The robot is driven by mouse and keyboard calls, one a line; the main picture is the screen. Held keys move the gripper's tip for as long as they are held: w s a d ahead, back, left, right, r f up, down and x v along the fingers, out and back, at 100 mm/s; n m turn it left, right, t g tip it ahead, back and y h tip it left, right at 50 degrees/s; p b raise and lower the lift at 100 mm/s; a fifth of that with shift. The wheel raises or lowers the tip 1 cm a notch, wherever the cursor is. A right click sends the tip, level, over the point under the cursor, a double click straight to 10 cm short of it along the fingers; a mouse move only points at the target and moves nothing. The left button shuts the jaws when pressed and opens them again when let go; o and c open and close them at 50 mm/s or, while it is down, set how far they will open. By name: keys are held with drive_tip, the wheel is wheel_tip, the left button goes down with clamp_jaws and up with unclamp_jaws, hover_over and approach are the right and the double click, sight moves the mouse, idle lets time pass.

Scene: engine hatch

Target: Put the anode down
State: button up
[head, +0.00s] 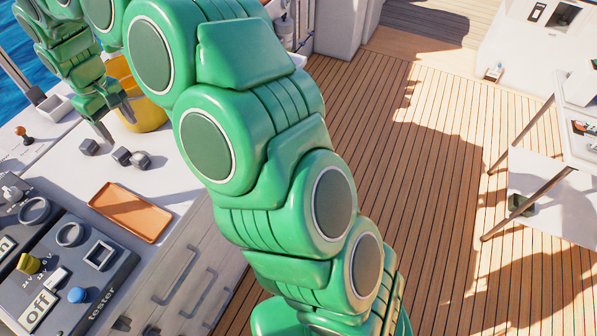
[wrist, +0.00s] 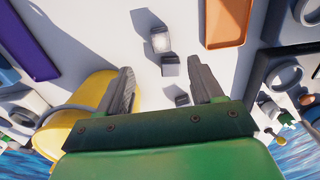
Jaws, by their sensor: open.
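My gripper (head: 120,132) is open above the white worktop, beside the yellow bucket. In the wrist view its two fingers (wrist: 160,64) are spread apart with nothing held between them. Several small dark grey metal pieces lie on the worktop near the fingertips: one (head: 89,147) on the left, one (head: 122,155) in the middle and one (head: 140,160) on the right. In the wrist view, a piece with a bright end (wrist: 152,30) lies beyond the fingertips and two darker pieces (wrist: 170,65) (wrist: 182,98) show between the fingers. I cannot tell which is the anode.
The yellow bucket (head: 148,100) stands close behind the gripper. An orange tray (head: 131,210) lies empty on the worktop, and a tester panel (head: 100,300) is at the front left. White worktop is clear between the grey pieces and the tray.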

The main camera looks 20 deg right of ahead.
drive_tip(key=s+d+r+m, duration=0.2)
drive_tip(key=s+d+r, duration=0.2)
drive_tip(key=s+d, duration=0.6)
drive_tip(key=s+d+r+m, duration=0.1)
drive_tip(key=s+d+r, duration=0.45)
drive_tip(key=d, duration=0.75)
drive_tip(key=s+d+f+m+g, duration=0.1)
drive_tip(key=s+d+f+m, duration=0.1)
drive_tip(key=s+d, duration=0.5)
drive_tip(key=s+d+f+m, duration=0.1)
drive_tip(key=s+d+m, duration=0.3)
drive_tip(key=s, duration=1)
drive_tip(key=d, duration=0.3)
drive_tip(key=shift+s+f+g, duration=0.35)
drive_tip(key=shift+s+g, duration=0.05)
drive_tip(key=shift+w+a, duration=0.1)
drive_tip(key=n+t+y, duration=0.3)
drive_tip(key=n+t, duration=0.2)
drive_tip(key=n, duration=0.4)
hover_over(142, 159)
drive_tip(key=s+d, duration=0.2)
wheel_tip(142, 159, down, 11)
drive_tip(key=shift+x, duration=3.65)
